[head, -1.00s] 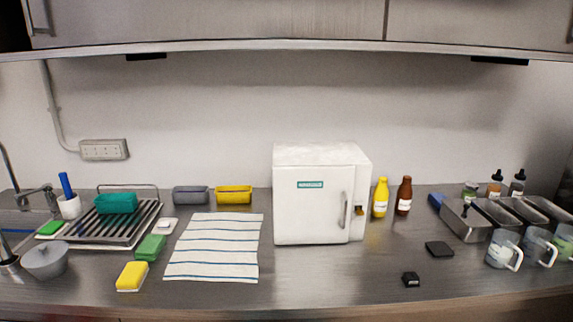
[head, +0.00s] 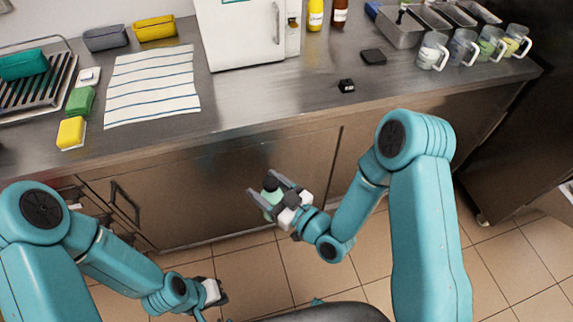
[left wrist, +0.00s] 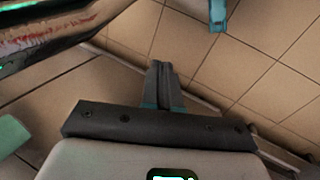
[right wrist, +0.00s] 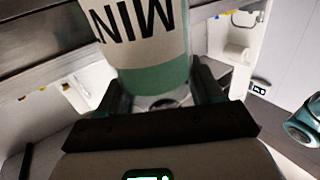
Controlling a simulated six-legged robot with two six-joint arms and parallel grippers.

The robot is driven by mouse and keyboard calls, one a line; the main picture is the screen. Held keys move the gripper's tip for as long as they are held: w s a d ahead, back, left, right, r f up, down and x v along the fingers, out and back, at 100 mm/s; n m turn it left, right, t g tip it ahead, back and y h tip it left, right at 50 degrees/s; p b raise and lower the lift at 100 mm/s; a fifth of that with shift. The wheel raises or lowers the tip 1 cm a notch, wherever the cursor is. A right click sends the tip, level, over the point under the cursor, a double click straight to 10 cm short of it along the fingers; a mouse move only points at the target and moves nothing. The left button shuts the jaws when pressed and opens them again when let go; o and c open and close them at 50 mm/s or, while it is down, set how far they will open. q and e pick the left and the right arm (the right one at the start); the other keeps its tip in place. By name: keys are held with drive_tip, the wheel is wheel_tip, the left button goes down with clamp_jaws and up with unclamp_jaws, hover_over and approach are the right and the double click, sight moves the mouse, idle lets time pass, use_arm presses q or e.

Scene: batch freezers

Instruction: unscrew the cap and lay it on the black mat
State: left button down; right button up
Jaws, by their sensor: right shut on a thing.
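My right gripper (head: 268,190) is shut on a bottle (head: 271,197), in front of the counter and below its top. The bottle is pale green with a dark cap (head: 269,183) on its upper end. In the right wrist view the bottle (right wrist: 155,75) sits between the fingers, with a white label whose letters read upside down; the cap is out of that view. My left gripper (head: 212,292) is low over the floor, apart from the bottle. Its fingers (left wrist: 160,80) are together and empty in the left wrist view. The black mat (head: 373,57) lies bare on the counter.
A small black block (head: 346,86) lies near the counter's front edge, close to the mat. Mugs (head: 433,51) and metal trays (head: 402,30) stand right of the mat, the white freezer (head: 240,35) to its left. A striped towel (head: 152,85) lies farther left.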

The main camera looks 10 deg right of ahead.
use_arm(q)
drive_tip(key=c, duration=1.6)
unclamp_jaws()
drive_tip(key=shift+c, duration=0.2)
drive_tip(key=o, duration=0.5)
drive_tip(key=shift+w, duration=0.25)
drive_tip(key=o, duration=0.4)
drive_tip(key=w+d+m, duration=0.1)
drive_tip(key=w+m, duration=0.1)
drive_tip(key=w+d+r+m, duration=0.1)
drive_tip(key=w+m, duration=0.2)
drive_tip(key=w+d+m, duration=0.1)
drive_tip(key=w+m, duration=0.1)
drive_tip(key=w, duration=0.1)
drive_tip(key=shift+r+m+g, duration=0.3)
drive_tip(key=shift+r+m, duration=0.05)
drive_tip(key=shift+m, duration=0.05)
drive_tip(key=w+d+r+m+y, duration=0.2)
drive_tip(key=w+d+r+m, duration=0.2)
drive_tip(key=w+r+m, duration=0.55)
wheel_tip(320, 180, up, 20)
drive_tip(key=m+y, duration=0.2)
drive_tip(key=m, duration=1.4)
hover_over(269, 183)
drive_tip(key=shift+a+f, duration=0.1)
drive_tip(key=shift+f, duration=3.9)
